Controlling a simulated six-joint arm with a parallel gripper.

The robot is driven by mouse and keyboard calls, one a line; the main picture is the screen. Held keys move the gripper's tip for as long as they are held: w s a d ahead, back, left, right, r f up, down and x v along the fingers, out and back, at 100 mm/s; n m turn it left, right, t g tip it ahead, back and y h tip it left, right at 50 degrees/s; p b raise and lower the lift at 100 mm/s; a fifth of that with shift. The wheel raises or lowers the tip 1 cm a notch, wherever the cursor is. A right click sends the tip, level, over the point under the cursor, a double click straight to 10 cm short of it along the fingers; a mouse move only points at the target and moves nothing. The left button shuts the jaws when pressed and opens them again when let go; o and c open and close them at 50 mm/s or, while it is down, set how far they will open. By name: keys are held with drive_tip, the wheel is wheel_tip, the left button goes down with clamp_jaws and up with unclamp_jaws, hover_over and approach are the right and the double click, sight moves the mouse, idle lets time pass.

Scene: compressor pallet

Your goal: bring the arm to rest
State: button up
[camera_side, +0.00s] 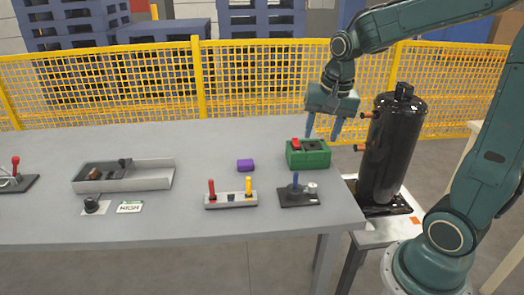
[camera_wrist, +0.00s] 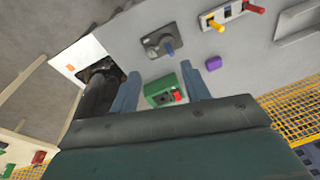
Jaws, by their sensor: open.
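My gripper (camera_side: 322,127) is open and points down above the back right part of the grey table (camera_side: 150,218). Its two fingers are apart with nothing between them, just above or behind the green box (camera_side: 308,160) with a red part on top. In the wrist view my gripper (camera_wrist: 163,90) shows its two blue-grey fingers spread, with the green box (camera_wrist: 160,92) beyond them. I cannot tell how large the gap is between the fingertips and the box.
A tall black compressor (camera_side: 392,150) stands on a pallet right of the table, close to my gripper. A purple block (camera_side: 245,165), a red-and-yellow lever base (camera_side: 231,201), a blue-lever plate (camera_side: 299,195) and a grey tray (camera_side: 150,180) sit on the table. A yellow mesh fence (camera_side: 240,85) runs behind.

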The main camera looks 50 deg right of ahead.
drive_tip(key=s+a+r+n+t, duration=0.1)
drive_tip(key=s+a+r+n, duration=0.1)
drive_tip(key=s+a+n, duration=0.2)
drive_tip(key=s+a+r+n+t, duration=0.2)
drive_tip(key=s+a+n, duration=0.3)
drive_tip(key=s+n, duration=0.2)
drive_tip(key=shift+s+r+y, duration=0.3)
drive_tip(key=shift+s+r, duration=0.05)
drive_tip(key=shift+s, duration=0.85)
